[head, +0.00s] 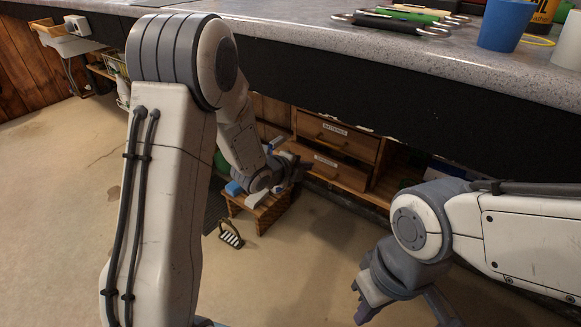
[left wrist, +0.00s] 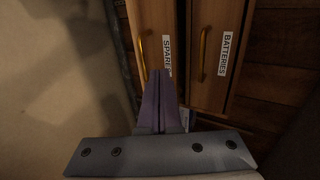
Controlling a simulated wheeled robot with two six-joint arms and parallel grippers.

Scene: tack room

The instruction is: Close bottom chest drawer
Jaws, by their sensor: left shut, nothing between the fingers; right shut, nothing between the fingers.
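The wooden chest shows below the counter in the head view. Its upper drawer (head: 336,133) is labelled BATTERIES. Its bottom drawer (head: 345,177) seems to stand out a little ahead of the upper one; how far is unclear. In the left wrist view, turned sideways, the bottom drawer (left wrist: 151,25), labelled SPARES, is left of the BATTERIES drawer (left wrist: 211,80); each has a brass handle. My left gripper (head: 304,169) is shut and empty, its purple fingertips (left wrist: 160,74) in front of the bottom drawer; contact is unclear. My right gripper (head: 362,311) is low at the right, shut and empty.
A small wooden stool (head: 262,212) with items on it stands beneath my left gripper. A brush-like object (head: 231,236) lies on the floor. The floor in front is mostly clear.

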